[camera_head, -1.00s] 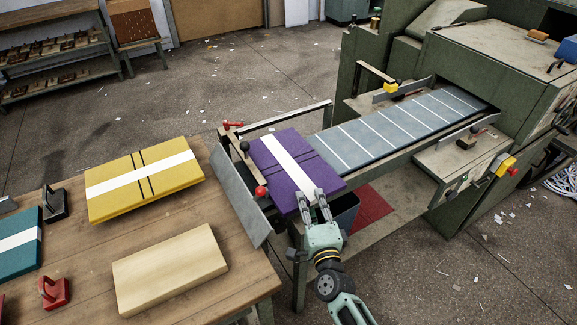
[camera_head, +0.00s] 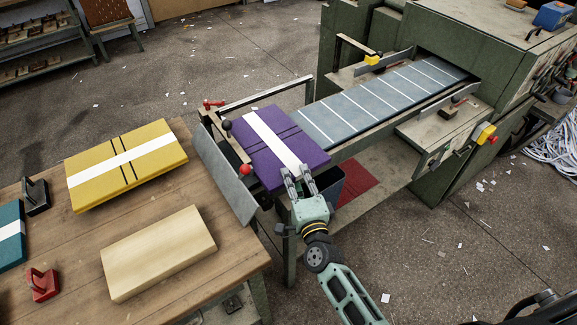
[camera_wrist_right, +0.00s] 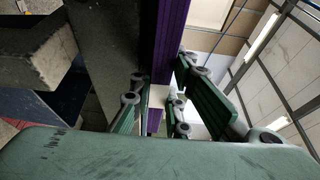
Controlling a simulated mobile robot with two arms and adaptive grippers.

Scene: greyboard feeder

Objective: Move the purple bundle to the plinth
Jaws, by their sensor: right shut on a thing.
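The purple bundle (camera_head: 276,150), with a white band and dark lines across it, lies at the near end of the feeder's belt. It also shows edge-on in the right wrist view (camera_wrist_right: 170,38). My right gripper (camera_head: 298,174) is shut on its near edge, at the end of the white band. In the right wrist view the gripper's fingers (camera_wrist_right: 155,95) stand on either side of that edge. A pale, bare block (camera_head: 158,252) on the wooden table looks like the plinth; nothing lies on it. My left gripper is not in view.
The wooden table (camera_head: 215,285) also holds a yellow bundle (camera_head: 126,164), a teal bundle (camera_head: 10,235), a black tool (camera_head: 35,196) and a red one (camera_head: 43,285). The striped belt (camera_head: 375,103) runs into the green machine.

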